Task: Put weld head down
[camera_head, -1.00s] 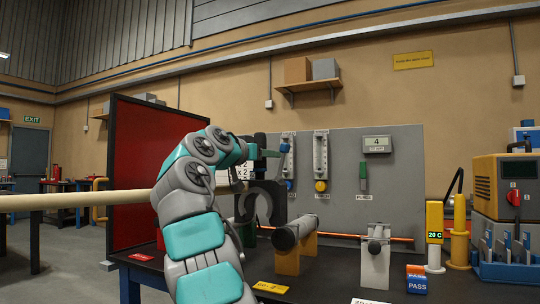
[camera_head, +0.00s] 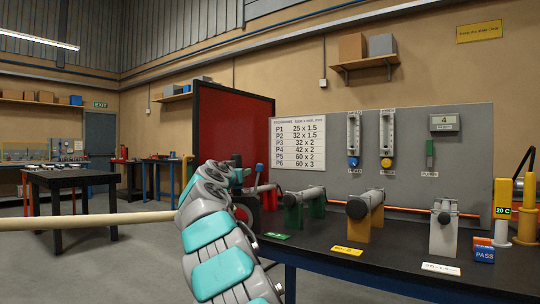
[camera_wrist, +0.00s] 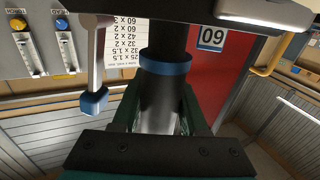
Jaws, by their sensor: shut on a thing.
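In the wrist view my gripper (camera_wrist: 163,112) is shut on the weld head (camera_wrist: 165,45), a dark cylindrical body with a blue collar between the dark green fingers. In the head view my arm hides the gripper and most of the weld head. A dark curved part (camera_head: 243,213), probably its C-shaped end, shows beside my arm. It appears in front of the bench's left end; I cannot tell whether it touches anything.
The black bench (camera_head: 390,262) carries tubes on green (camera_head: 293,218), yellow (camera_head: 377,217) and grey (camera_head: 443,235) stands. A red panel (camera_head: 228,125) stands behind. A tan bar (camera_head: 90,221) crosses left. A dark table (camera_head: 70,178) stands far left, with open floor between.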

